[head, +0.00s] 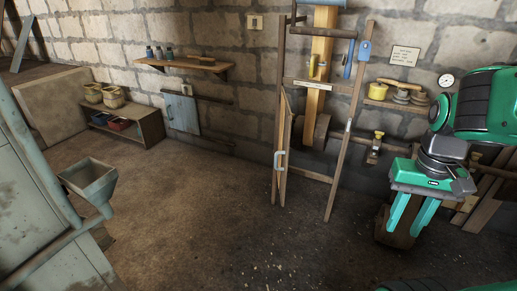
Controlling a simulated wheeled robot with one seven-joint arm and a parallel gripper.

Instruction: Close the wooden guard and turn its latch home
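The wooden guard (286,150) stands in front of the wall, swung open and seen nearly edge-on at the left post of a wooden frame (337,165). A pale grey handle (280,160) is on it. Inside the frame, a tan belt (319,75) runs down to a brown pulley (322,131). A small pale piece (348,126) on the right post may be the latch or its catch; I cannot tell which way it is turned. My gripper (408,232) is at the right, away from the guard, its two green fingers pointing down, apart and empty.
A low cabinet (130,124) and a metal hopper (90,180) are at the left. The floor (210,215) before the guard is clear.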

